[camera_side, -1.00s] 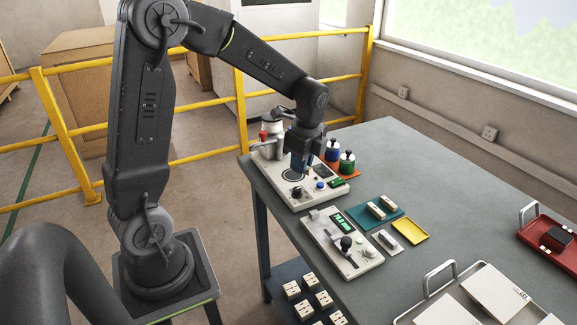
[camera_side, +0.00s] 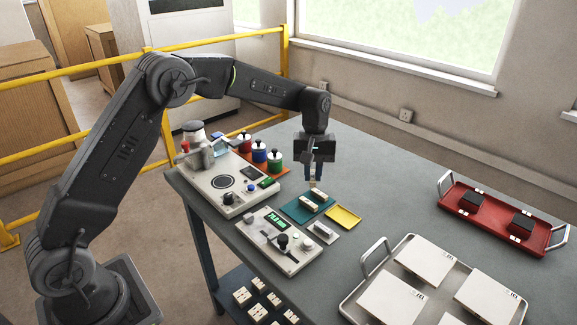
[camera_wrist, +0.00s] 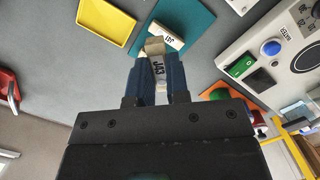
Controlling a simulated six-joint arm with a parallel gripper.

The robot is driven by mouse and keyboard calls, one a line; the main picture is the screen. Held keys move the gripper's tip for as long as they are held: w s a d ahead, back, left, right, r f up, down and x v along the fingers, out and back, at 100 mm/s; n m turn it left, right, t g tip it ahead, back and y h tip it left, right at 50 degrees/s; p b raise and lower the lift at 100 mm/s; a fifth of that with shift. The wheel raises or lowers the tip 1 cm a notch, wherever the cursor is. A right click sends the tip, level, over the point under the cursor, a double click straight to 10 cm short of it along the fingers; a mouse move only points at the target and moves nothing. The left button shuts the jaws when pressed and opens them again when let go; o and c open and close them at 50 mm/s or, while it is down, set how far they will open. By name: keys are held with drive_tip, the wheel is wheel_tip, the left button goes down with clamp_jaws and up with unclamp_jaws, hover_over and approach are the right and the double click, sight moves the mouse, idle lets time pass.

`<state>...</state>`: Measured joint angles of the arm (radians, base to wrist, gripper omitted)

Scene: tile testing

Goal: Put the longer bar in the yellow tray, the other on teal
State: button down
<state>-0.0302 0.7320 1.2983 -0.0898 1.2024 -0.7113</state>
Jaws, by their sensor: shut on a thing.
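My gripper (camera_side: 314,180) points down over the far side of the teal mat (camera_side: 292,212). It is shut on a pale bar marked J43 (camera_wrist: 157,67), which shows between the fingers in the wrist view. Whether this bar touches the mat is hard to tell. Another pale bar (camera_side: 308,203) lies on the teal mat; in the wrist view it (camera_wrist: 165,37) sits just beyond the held bar. The yellow tray (camera_side: 343,217) is empty, right of the mat. Which bar is longer cannot be judged, as the fingers partly hide the held one.
A control box (camera_side: 280,242) with a green display and a small grey plate (camera_side: 322,232) lie in front of the mat. A larger panel (camera_side: 228,182) and coloured cylinders (camera_side: 260,152) stand left. A red tray (camera_side: 500,222) and a metal tray (camera_side: 352,305) stand right.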

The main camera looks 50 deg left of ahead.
sight(343, 216)
drive_tip(key=w+d+f+n, duration=0.1)
drive_tip(key=d+n, duration=0.1)
drive_tip(key=n, duration=0.1)
drive_tip(key=w+d+n, duration=0.1)
drive_tip(key=d+n, duration=0.2)
drive_tip(key=w+d+f+n+t, duration=0.1)
drive_tip(key=w+d+n, duration=0.1)
drive_tip(key=shift+d+f+n, duration=0.25)
drive_tip(key=shift+f+n, duration=0.05)
drive_tip(key=shift+n, duration=0.1)
drive_tip(key=shift+f, duration=3.25)
drive_tip(key=shift+f, duration=0.25)
drive_tip(key=c, duration=1)
unclamp_jaws()
drive_tip(key=shift+c, duration=0.6)
drive_tip(key=shift+o, duration=1.1)
drive_tip(key=shift+r, duration=3.05)
